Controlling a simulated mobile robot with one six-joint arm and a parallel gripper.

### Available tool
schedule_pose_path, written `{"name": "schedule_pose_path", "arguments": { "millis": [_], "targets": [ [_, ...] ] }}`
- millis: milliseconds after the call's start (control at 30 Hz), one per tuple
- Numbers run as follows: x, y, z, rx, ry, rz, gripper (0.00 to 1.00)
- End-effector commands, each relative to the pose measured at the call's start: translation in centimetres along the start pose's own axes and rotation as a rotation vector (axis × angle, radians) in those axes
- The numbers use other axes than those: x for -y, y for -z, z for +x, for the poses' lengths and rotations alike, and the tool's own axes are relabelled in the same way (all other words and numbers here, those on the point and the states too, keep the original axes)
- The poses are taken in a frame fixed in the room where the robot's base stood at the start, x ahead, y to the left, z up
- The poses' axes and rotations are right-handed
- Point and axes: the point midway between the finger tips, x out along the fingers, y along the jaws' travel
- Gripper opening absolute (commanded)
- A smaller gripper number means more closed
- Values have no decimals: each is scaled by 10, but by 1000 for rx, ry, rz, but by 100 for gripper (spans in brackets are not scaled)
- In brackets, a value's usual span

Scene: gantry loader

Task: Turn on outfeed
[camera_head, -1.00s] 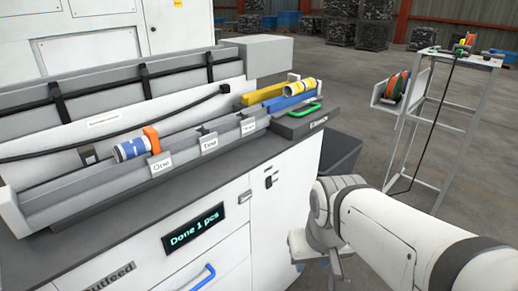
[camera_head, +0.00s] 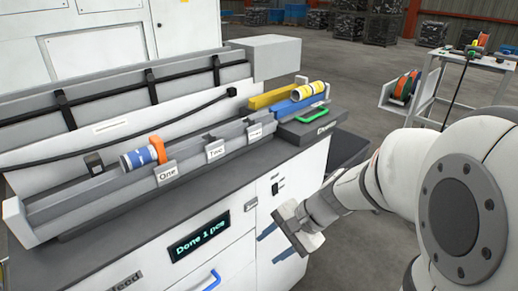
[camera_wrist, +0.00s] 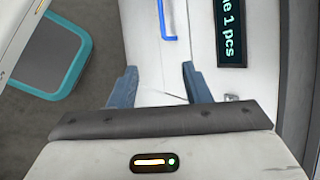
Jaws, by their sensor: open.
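The loader's white cabinet front (camera_head: 226,262) carries a display (camera_head: 199,237) reading "Done 1 pcs". A label (camera_head: 126,284), partly cut off and ending in "eed", sits at the lower left. A small dark switch-like fitting (camera_head: 276,188) is on the upper right of the front; its position is too small to tell. My gripper (camera_head: 276,243) is open and empty, in front of the cabinet below that fitting. In the wrist view its blue fingers (camera_wrist: 160,86) are spread before the white front, and part of the display (camera_wrist: 231,32) shows at upper right.
A blue handle (camera_head: 211,281) is low on the front. A yellow-and-white cylinder (camera_head: 308,89) lies near the green handle (camera_head: 312,115). A teal-rimmed object (camera_wrist: 80,62) is on the floor.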

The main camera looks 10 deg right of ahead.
Motion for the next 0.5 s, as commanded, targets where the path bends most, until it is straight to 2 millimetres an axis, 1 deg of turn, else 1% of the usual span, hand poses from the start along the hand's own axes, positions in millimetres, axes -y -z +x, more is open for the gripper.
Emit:
{"name": "schedule_pose_path", "arguments": {
  "millis": [33, 67, 100, 167, 233, 300, 400, 500],
  "targets": [
    [14, 10, -2, 42, 76, 148, 44],
    [22, 16, -1, 64, 126, 233, 44],
    [32, 28, -1, 91, 193, 349, 44],
    [45, 48, -2, 125, 294, 518, 44],
    [57, 74, -6, 159, 409, 705, 44],
    [63, 102, -10, 183, 517, 874, 44],
    [64, 139, -17, 203, 647, 1069, 44],
    [60, 166, -22, 213, 742, 1203, 44]
  ]
}}
